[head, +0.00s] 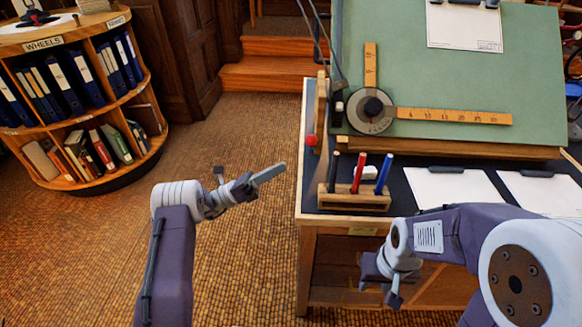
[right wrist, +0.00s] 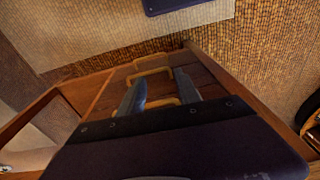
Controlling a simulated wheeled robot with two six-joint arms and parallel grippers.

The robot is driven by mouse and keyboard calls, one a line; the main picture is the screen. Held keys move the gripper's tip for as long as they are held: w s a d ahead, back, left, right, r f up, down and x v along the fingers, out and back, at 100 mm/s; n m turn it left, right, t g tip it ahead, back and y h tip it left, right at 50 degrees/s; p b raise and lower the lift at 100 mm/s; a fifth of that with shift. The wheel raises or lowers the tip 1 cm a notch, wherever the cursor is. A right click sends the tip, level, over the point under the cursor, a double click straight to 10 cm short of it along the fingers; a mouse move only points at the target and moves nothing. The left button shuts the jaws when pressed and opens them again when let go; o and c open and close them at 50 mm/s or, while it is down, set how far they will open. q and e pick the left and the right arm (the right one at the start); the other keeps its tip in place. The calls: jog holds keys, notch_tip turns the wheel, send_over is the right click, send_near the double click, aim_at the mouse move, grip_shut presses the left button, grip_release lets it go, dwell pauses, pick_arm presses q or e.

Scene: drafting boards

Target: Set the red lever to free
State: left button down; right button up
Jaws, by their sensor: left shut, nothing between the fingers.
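The red lever shows as a small red knob (head: 311,140) at the left side of the tilted green drafting board (head: 470,80), beside a narrow wooden upright (head: 320,110). Its arm is hard to make out, and no "free" marking can be read. My left gripper (head: 270,174) is shut and empty. It is left of the desk, below and left of the red knob and apart from it. My right gripper (head: 385,285) is low in front of the desk. In the right wrist view its fingers (right wrist: 158,88) are apart, with brass-coloured handles (right wrist: 153,71) on wood beyond them.
A wooden pen holder (head: 355,199) with black, red and blue pens stands on the desk near the knob. A drafting head with rulers (head: 372,108) lies on the board. A round bookshelf (head: 90,95) stands at the left. The floor between is clear.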

aim_at(312, 142)
pick_arm(q)
jog(key=b+x, duration=0.1)
jog(key=x, duration=0.8)
jog(key=shift+b, duration=0.35)
pick_arm(e)
notch_tip(312, 142, down, 2)
jog(key=shift+r, duration=0.1)
